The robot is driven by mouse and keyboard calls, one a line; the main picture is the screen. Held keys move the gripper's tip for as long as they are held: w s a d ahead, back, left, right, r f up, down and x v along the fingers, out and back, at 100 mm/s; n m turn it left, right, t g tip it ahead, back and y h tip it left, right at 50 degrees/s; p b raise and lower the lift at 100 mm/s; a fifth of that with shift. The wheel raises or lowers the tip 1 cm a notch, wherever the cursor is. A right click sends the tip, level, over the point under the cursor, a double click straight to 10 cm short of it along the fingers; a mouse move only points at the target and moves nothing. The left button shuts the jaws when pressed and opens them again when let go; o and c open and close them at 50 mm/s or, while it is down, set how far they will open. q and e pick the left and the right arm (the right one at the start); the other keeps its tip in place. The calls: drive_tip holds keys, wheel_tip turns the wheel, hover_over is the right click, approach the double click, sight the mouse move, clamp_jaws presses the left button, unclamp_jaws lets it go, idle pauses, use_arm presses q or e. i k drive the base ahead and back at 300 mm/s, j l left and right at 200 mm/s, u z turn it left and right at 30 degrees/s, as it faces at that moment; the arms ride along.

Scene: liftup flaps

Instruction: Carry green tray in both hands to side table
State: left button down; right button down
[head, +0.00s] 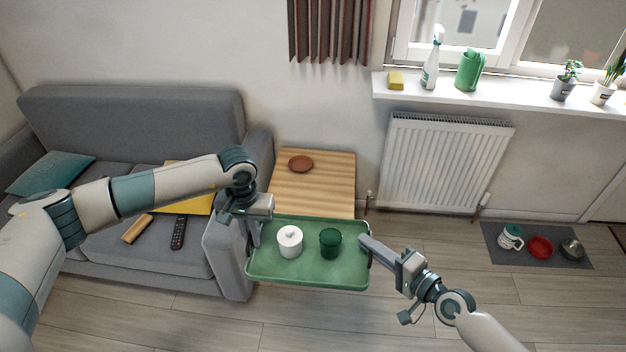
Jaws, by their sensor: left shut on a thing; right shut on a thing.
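The green tray (308,274) is held up in front of the side table, between my two grippers. My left gripper (256,234) is shut on the tray's left rim. My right gripper (368,249) is shut on the tray's right rim. The wooden side table (320,185) is beyond the tray, which hides its front edge from view. A round brown saucer (301,164) lies on the table's back left part.
A grey sofa (130,115) with its armrest (228,258) stands left of the tray. A white radiator (440,165) is on the wall to the right. A grey mat (500,255) with several items lies on the floor at right. The table's middle and right look clear.

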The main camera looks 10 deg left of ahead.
sight(311, 193)
drive_tip(key=i+j, duration=0.1)
drive_tip(key=i, duration=0.5)
drive_tip(key=i+j, duration=0.1)
drive_tip(key=i, duration=0.5)
drive_tip(key=i+j, duration=0.1)
drive_tip(key=i, duration=0.5)
